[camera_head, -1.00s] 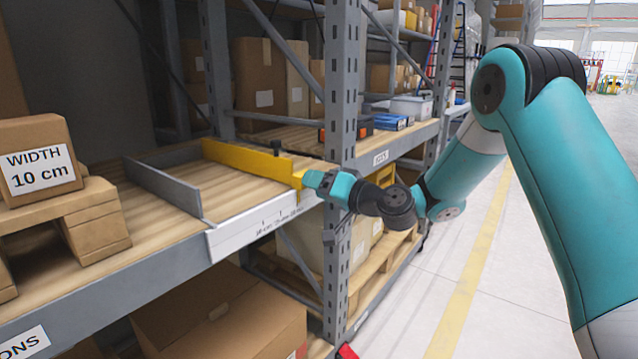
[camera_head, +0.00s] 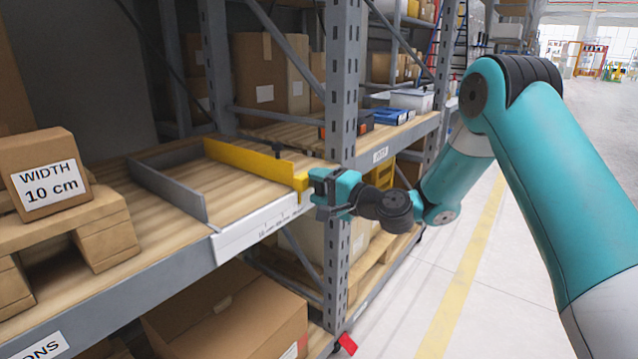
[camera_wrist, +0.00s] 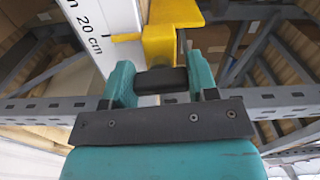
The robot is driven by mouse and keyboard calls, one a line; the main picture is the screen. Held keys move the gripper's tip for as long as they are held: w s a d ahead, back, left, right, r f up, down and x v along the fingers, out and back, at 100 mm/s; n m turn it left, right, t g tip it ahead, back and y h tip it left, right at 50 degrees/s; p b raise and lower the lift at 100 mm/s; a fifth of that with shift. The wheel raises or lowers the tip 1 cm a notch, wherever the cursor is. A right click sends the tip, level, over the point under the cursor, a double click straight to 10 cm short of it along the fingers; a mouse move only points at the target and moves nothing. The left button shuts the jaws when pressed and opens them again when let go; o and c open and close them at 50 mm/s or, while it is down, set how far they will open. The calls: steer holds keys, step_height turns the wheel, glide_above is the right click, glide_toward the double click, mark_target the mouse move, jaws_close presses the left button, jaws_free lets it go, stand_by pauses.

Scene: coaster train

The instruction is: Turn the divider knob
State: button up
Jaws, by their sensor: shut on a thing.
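The yellow divider (camera_head: 243,158) stands on the wooden shelf, its front end block (camera_wrist: 172,30) at the shelf's front edge. In the wrist view a black knob (camera_wrist: 161,80) sits below that block. My gripper (camera_head: 315,185) is at the divider's front end. In the wrist view my gripper (camera_wrist: 157,84) has its two teal fingers on either side of the black knob, shut on it. In the head view my gripper hides this knob. A small dark upright piece (camera_head: 277,149) shows by the divider's top edge.
A grey divider (camera_head: 168,190) stands left of the yellow one. A white scale strip (camera_head: 250,232) runs along the shelf edge; "20 cm" reads in the wrist view. A box marked "WIDTH 10 cm" (camera_head: 48,175) is at the left. A grey rack post (camera_head: 341,120) stands close behind my gripper.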

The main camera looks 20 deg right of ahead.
stand_by(0.3)
steer(key=o, duration=0.9)
steer(key=shift+o, duration=0.2)
steer(key=shift+d, duration=0.1)
steer(key=b+v, duration=1.1)
steer(key=v, duration=0.6)
steer(key=shift+s, duration=0.2)
